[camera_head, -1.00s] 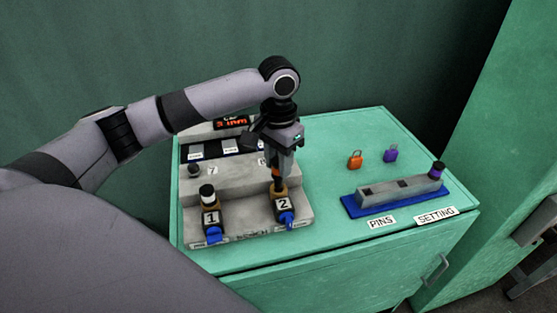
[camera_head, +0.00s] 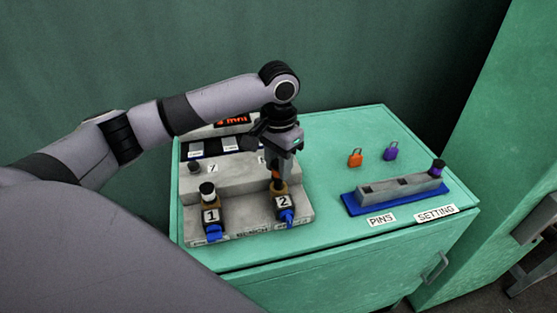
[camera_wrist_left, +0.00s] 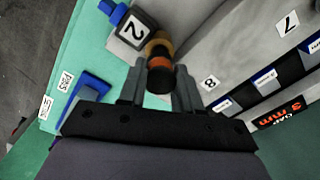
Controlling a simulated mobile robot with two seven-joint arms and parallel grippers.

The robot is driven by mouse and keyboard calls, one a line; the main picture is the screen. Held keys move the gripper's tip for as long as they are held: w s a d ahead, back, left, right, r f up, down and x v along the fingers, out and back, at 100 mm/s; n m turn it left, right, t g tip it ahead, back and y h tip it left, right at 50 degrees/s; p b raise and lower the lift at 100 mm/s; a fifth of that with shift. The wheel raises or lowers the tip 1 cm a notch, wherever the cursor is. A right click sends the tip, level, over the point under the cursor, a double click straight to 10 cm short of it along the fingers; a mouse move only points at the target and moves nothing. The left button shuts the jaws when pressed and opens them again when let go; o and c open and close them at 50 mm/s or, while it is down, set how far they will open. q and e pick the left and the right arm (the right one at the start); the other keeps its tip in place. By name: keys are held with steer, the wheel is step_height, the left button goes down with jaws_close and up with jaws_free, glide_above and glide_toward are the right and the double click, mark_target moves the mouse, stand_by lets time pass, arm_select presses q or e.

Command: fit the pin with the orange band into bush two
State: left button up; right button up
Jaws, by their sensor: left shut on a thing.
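The pin with the orange band (camera_wrist_left: 160,64) is between the fingers of my left gripper (camera_head: 278,172), which is shut on it. In the left wrist view the gripper (camera_wrist_left: 159,92) shows with the pin's dark end towards it. Bush two (camera_wrist_left: 157,45) is a brass ring beside the label 2, and the pin is lined up over it and appears to be at its mouth or partly in. How deep it sits is hidden. In the head view bush two (camera_head: 281,190) is right below the fingers. My right gripper is not in view.
Bush one (camera_head: 208,202) holds a black-and-white-topped pin at left. Blue handles (camera_head: 287,216) stick out in front. A grey pin block (camera_head: 402,188) on a blue base holds a purple-banded pin (camera_head: 437,168).

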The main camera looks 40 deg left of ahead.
arm_select(q)
steer(key=shift+f, duration=1.5)
steer(key=o, duration=1.1)
steer(key=shift+o, duration=0.2)
steer(key=shift+r, duration=3.55)
